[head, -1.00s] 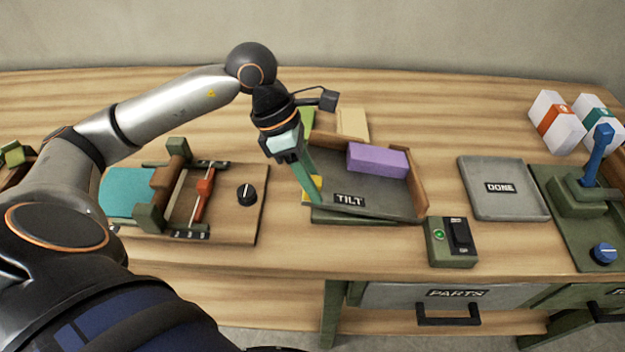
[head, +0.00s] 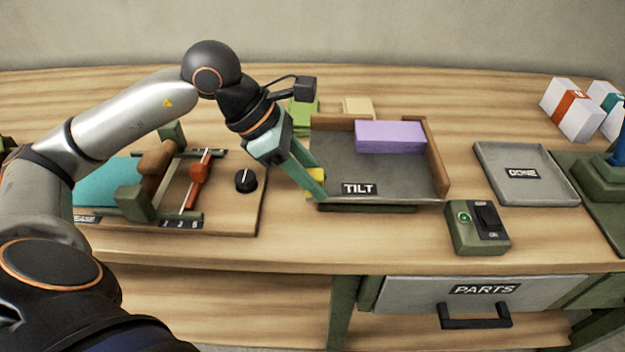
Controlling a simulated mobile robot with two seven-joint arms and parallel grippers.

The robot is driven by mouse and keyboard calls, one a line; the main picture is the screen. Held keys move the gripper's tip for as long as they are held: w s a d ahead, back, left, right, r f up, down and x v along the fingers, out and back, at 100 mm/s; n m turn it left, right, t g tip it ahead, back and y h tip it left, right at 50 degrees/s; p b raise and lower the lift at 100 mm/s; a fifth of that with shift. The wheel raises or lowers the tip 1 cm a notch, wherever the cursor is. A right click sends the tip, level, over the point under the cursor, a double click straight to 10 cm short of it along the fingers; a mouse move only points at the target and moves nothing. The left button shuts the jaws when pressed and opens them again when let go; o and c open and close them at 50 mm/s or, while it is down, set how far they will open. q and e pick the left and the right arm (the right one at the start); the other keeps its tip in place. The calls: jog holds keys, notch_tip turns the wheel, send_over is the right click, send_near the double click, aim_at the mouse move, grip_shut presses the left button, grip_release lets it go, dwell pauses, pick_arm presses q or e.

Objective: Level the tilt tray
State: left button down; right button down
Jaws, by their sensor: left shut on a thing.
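The tilt tray (head: 388,184) is a grey tray marked TILT, with a brown wooden wall on its right side. It stands in the middle of the bench on a green base (head: 365,209). Its front edge looks close to level, nearly parallel to the base. A purple block (head: 390,137) lies in it toward the back right. My left gripper (head: 318,187) is at the tray's left edge, shut on the yellow tab (head: 316,174) there. The fingers partly hide the tab. My right gripper is not in view.
A green switch box (head: 467,238) with a lit green lamp stands right of the tray's front. The DONE tray (head: 541,160) is empty. Left is a wooden fixture with a red slider (head: 198,173) and black knob (head: 246,180). Green and cream blocks lie behind the tray.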

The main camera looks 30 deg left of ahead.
pick_arm(q)
jog(key=c, duration=0.6)
grip_release()
jog(key=shift+o, duration=0.2)
jog(key=v, duration=1.2)
jog(key=shift+r, duration=0.2)
jog(key=shift+a, duration=0.1)
